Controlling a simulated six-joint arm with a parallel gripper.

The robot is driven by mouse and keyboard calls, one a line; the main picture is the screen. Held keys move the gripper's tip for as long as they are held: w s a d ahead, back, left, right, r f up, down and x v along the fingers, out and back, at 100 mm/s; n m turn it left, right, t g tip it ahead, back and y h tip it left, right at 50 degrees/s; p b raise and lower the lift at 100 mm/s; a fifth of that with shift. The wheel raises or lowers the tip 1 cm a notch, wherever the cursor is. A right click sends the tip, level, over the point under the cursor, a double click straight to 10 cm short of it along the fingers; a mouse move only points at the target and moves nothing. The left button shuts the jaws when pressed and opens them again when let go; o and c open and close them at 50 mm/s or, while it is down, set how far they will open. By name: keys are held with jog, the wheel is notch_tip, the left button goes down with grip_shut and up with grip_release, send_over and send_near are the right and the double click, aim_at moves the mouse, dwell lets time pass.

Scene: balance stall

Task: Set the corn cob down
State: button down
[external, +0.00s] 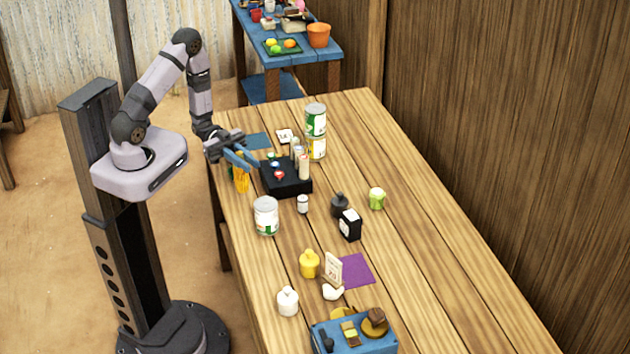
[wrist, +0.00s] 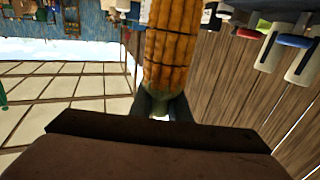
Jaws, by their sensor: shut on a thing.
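The corn cob (wrist: 172,45) is orange-yellow with a green end. In the wrist view my gripper (wrist: 162,108) is shut on the green end, and the cob extends away from the fingers. In the external view my gripper (external: 243,158) is over the left edge of the wooden table (external: 420,270), beside a black tray. The cob (external: 241,181) shows there as orange-yellow below the blue fingers. I cannot tell whether it touches the table.
The black tray (external: 286,185) holds several upright cylinders close to my gripper. A blue mat (external: 258,141) lies behind it. A large can (external: 266,216) stands in front, and stacked cans (external: 316,121) stand behind. A purple mat (external: 357,271) is nearer the front.

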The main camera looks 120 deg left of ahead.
aim_at(241, 172)
jog(key=shift+f, duration=2.2)
jog(key=shift+f, duration=0.1)
jog(key=c, duration=1.7)
grip_release()
jog(key=shift+o, duration=0.2)
